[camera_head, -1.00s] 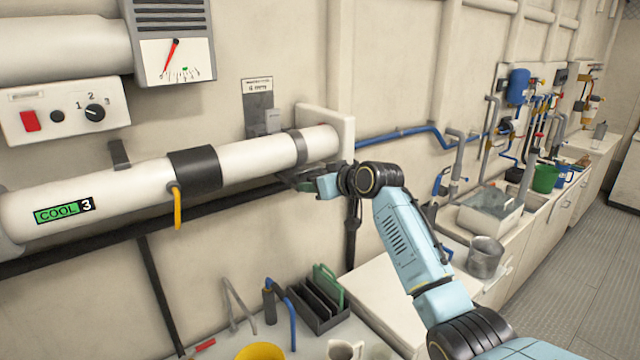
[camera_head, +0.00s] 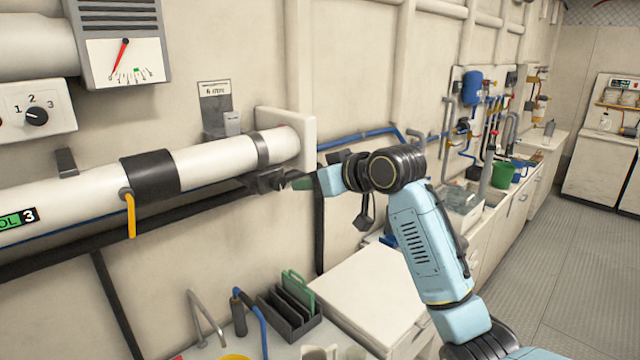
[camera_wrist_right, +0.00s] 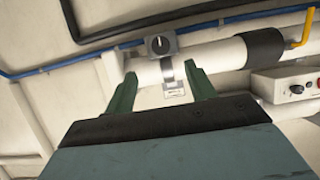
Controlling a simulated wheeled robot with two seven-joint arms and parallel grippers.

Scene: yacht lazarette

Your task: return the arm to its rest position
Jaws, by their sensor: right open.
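My right arm (camera_head: 425,240), light blue with dark joints, comes in from the lower right in the head view. It is raised and reaches left towards the wall. My right gripper (camera_head: 275,182) is beside and just below the right end of the white pipe (camera_head: 225,157). In the wrist view, the two green fingers of the right gripper (camera_wrist_right: 160,76) stand apart with nothing between them. The white pipe (camera_wrist_right: 225,55) lies beyond the fingertips there. I cannot tell whether the gripper touches the pipe or wall. My left gripper is not in view.
A yellow lever (camera_head: 130,215) hangs from the pipe's black collar (camera_head: 150,174). A gauge box (camera_head: 120,45) and switch panel (camera_head: 38,108) are on the wall. Below are a black rack (camera_head: 290,312) and white cabinet (camera_head: 372,290). Open grey floor (camera_head: 555,260) lies at right.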

